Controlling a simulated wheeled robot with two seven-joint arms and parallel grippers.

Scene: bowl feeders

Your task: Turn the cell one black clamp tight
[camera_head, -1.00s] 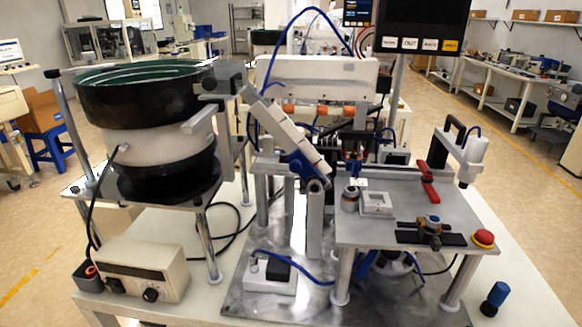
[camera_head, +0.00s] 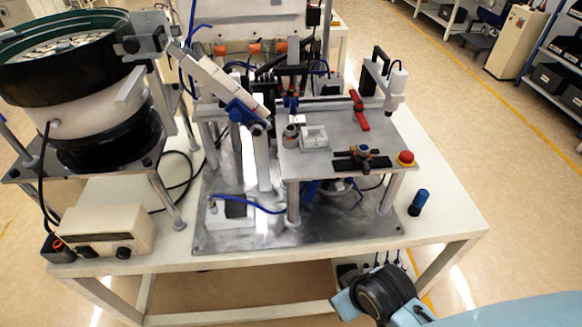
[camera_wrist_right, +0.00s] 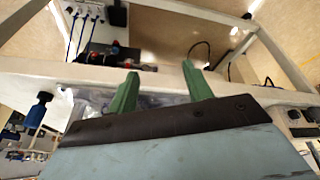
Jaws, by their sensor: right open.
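A black clamp-like part (camera_head: 362,158) with a small knob on top lies near the front right of the raised metal plate (camera_head: 330,185) in the head view. I cannot tell how tight it is. My right arm comes in low at the right of the head view, in front of the table, well apart from the clamp; its fingers are hidden there. In the right wrist view my right gripper (camera_wrist_right: 161,84) has two green fingers standing apart with nothing between them. The fingers point at the table edge. My left gripper is out of view.
A red lever (camera_head: 358,110), a white cylinder (camera_head: 397,82) and a red button (camera_head: 405,158) stand around the plate. A blue knob-topped post (camera_head: 419,202) stands on the tabletop at the right. The bowl feeder (camera_head: 75,70) fills the left.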

